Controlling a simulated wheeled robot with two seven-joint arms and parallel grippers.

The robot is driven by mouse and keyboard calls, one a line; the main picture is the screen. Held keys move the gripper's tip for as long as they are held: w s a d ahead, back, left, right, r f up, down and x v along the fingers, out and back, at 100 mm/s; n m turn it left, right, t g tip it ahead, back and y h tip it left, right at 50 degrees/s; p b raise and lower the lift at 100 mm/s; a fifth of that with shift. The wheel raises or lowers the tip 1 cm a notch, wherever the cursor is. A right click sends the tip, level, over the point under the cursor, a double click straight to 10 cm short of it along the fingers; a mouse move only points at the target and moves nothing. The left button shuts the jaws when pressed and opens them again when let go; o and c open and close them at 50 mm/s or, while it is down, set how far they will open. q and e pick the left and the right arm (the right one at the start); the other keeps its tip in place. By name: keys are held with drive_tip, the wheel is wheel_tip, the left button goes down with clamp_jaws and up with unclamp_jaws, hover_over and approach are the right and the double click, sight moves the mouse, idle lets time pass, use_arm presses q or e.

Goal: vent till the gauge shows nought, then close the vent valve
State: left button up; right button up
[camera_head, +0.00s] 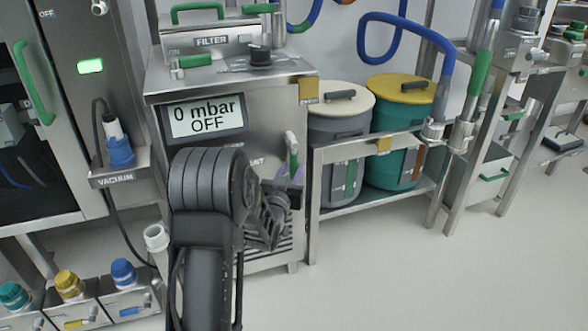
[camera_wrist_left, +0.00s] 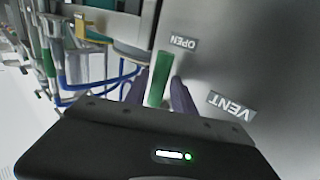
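The gauge (camera_head: 203,118) on the steel unit reads "0 mbar OFF" in the head view. The vent valve's green handle (camera_head: 293,158) is on the right part of the unit's front, roughly upright. It also shows in the left wrist view (camera_wrist_left: 160,78), one end near an "OPEN" label, with a "VENT" label to the right. My left gripper (camera_head: 287,186) is at the handle's lower part; in its wrist view its two dark fingers (camera_wrist_left: 160,94) stand apart, one on each side of the handle. Whether they touch it is not clear. My right gripper is not in view.
A filter housing (camera_head: 208,45) sits on top of the unit. A grey bin (camera_head: 338,125) and a green bin with a yellow lid (camera_head: 402,102) stand in a steel frame to the right. A vacuum port shelf (camera_head: 120,172) is at left. The floor at front right is clear.

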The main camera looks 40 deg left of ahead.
use_arm(q)
drive_tip(key=shift+x, duration=1.3)
clamp_jaws()
idle(0.5)
